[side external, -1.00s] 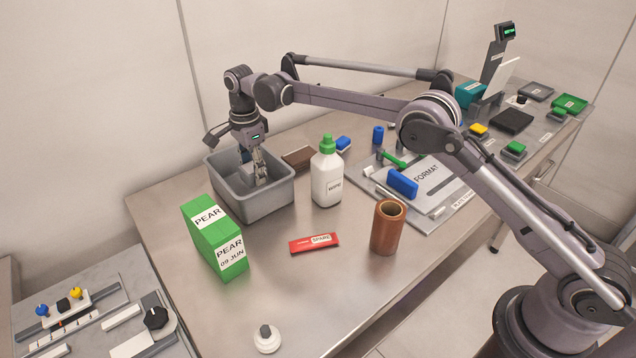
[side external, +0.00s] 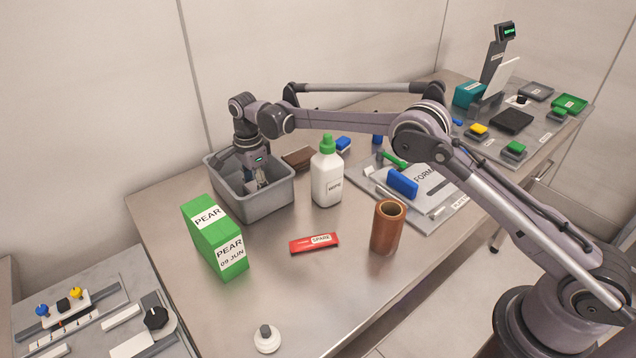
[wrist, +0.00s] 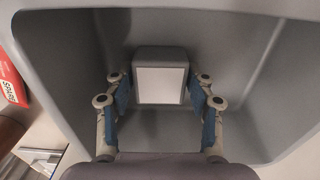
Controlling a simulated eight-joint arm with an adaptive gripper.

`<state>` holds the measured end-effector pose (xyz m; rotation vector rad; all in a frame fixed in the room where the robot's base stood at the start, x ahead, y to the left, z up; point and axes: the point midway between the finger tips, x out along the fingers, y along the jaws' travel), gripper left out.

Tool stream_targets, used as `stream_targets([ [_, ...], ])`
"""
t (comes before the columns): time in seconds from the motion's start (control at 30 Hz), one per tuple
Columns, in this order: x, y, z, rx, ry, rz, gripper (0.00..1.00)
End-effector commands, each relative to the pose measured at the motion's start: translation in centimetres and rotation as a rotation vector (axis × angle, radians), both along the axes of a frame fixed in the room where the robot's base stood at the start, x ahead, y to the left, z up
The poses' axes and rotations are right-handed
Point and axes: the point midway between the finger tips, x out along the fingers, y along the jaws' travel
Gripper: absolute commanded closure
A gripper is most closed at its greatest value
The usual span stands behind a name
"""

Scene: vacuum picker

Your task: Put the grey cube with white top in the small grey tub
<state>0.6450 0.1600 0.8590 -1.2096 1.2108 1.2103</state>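The grey cube with white top (wrist: 160,84) lies inside the deep grey bin (wrist: 262,20), its white face towards the wrist camera. My gripper (wrist: 160,95) is lowered into the bin, with its blue finger pads on both sides of the cube. The fingers look open, with a narrow gap at each side. In the side view my gripper (side external: 257,183) is partly hidden by the wall of the bin (side external: 262,206), and the cube is hard to make out. A small shallow grey tray (side external: 536,91) stands at the far right; I cannot tell whether it is the tub named.
A white bottle (side external: 326,182) stands right of the bin and a green PEAR box (side external: 214,235) in front of it. A red packet (side external: 314,244) and a brown tube (side external: 387,229) are nearer. A green tray (side external: 570,102) and a black tray (side external: 511,121) are far right.

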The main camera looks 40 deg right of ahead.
Motion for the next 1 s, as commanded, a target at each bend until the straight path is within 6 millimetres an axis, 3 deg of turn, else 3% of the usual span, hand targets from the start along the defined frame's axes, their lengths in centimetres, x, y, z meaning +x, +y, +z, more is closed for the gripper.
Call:
stream_targets([
  [0.47,0.0,0.0,0.9,0.000,0.000,0.000,0.29],
  [1.0,0.1,0.0,10.3,0.000,0.000,0.000,0.29],
])
